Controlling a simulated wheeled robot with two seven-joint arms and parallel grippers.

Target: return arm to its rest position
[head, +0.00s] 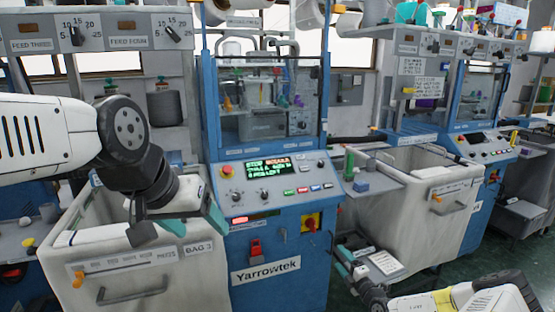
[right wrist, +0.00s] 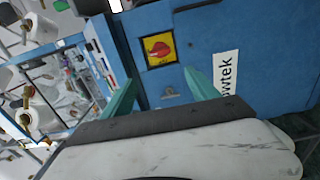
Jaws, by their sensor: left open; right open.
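My left arm (head: 60,138) reaches in from the left, white with dark joints. Its gripper (head: 190,222) is open, with teal fingers, over the front rim of the pale bin (head: 150,275) labelled BAG 3. Whether it touches the rim is unclear. I see nothing held in it. My right gripper (head: 352,264) is low at the centre right, in front of the blue Yarrowtek machine (head: 275,215). In the right wrist view its teal fingers (right wrist: 160,90) are apart and empty, facing the blue panel with a red switch on a yellow plate (right wrist: 160,49).
The machine has a lit screen (head: 268,169) and a red button (head: 227,170). A second pale bin (head: 420,210) stands at the right, with a small tray of coloured pieces (head: 365,175) beside it.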

